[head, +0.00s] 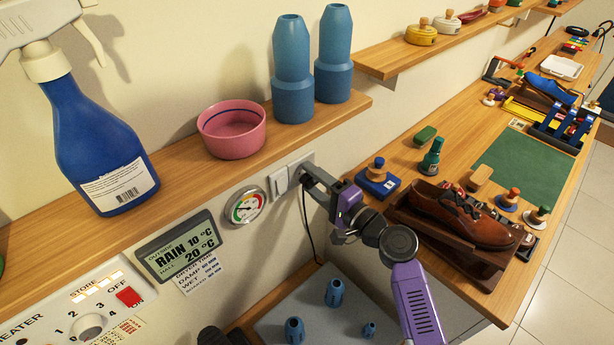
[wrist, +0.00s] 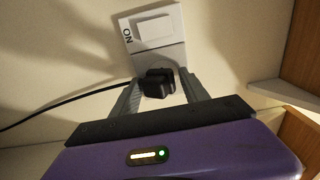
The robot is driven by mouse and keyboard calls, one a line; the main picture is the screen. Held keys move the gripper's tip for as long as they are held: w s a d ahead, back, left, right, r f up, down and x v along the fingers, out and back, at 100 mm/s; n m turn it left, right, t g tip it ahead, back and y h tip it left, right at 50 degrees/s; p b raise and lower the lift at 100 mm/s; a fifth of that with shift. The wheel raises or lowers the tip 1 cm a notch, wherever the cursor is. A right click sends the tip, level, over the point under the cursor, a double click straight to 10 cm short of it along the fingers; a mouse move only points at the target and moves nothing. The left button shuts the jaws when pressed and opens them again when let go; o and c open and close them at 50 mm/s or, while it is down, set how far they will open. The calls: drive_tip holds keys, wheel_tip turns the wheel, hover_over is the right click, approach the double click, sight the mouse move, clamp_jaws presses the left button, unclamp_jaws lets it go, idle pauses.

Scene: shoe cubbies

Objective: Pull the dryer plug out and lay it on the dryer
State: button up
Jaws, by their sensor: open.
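The black dryer plug (wrist: 158,84) sits in the white wall socket (wrist: 165,56), just below its switch marked ON. Its black cord runs off to the left in the wrist view and hangs down the wall in the head view (head: 305,222). My gripper (wrist: 160,77) is open, with one finger on each side of the plug; I cannot tell whether either touches it. In the head view my gripper (head: 309,180) is at the socket plate (head: 283,180) and hides the plug. The dryer (head: 312,303) appears to be the grey slab with blue nozzles below.
A wooden shelf above the socket holds a spray bottle (head: 105,150), a pink bowl (head: 232,130) and two blue nozzles (head: 292,75). A gauge (head: 244,207) and display (head: 180,247) are on the wall. A brown shoe (head: 460,215) stands on the right bench.

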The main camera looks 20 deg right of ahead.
drive_tip(key=shift+a+f, duration=0.25)
drive_tip(key=shift+f, duration=0.05)
idle(0.5)
clamp_jaws()
drive_tip(key=shift+s, duration=0.1)
drive_tip(key=shift+s+d+r, duration=0.1)
drive_tip(key=shift+s+d, duration=0.35)
drive_tip(key=shift+s, duration=0.2)
drive_tip(key=shift+v, duration=2.2)
